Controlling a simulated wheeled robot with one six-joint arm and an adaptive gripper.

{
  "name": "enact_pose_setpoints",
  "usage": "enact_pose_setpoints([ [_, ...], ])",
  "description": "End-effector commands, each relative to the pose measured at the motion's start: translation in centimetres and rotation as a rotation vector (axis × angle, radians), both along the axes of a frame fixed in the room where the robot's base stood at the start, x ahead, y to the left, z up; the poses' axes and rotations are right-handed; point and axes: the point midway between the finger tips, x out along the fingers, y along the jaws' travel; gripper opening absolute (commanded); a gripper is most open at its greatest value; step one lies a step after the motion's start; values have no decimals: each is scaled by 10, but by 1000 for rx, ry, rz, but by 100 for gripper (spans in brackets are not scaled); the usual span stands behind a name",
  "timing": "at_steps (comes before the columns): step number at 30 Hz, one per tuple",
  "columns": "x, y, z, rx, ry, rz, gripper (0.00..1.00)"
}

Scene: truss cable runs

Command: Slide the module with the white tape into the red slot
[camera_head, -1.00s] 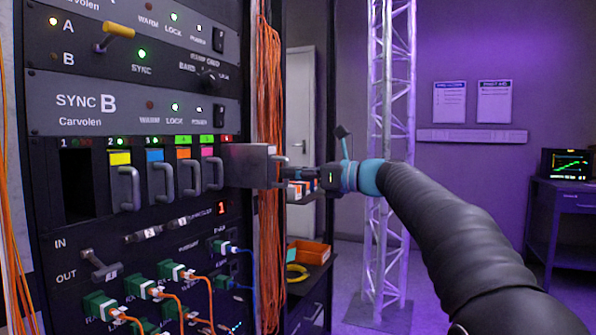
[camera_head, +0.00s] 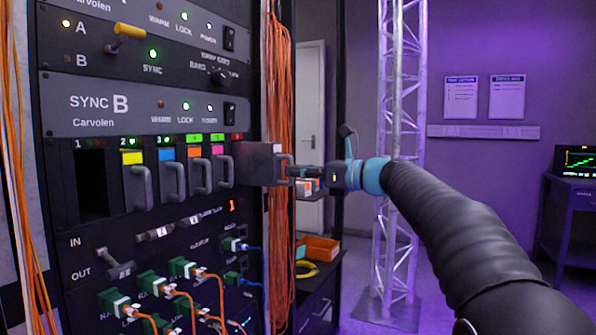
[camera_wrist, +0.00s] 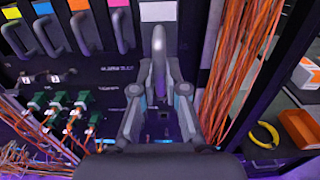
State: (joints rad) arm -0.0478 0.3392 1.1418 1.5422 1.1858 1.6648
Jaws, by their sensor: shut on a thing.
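My gripper (camera_head: 291,172) is shut on the module's handle (camera_wrist: 158,65), in front of the face. The wrist view also shows my gripper (camera_wrist: 160,92) with a finger on each side of the handle. The slot's inside is hidden by the module.
Modules with yellow (camera_head: 132,158), blue, orange and pink tape fill the slots to the left; slot 1 (camera_head: 92,183) is empty. Orange cables (camera_head: 279,110) hang close to the right of the module. Plugged connectors (camera_head: 152,283) sit below. An orange tray (camera_head: 320,248) stands at right.

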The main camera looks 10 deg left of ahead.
Motion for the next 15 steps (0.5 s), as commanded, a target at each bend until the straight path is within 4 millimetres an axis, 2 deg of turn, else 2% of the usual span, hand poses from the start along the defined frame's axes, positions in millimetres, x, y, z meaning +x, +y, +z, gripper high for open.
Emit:
enact_pose_setpoints([
  [8,0,1,2,1,0,0,0],
  [15,4,11,2,1,1,1,0],
])
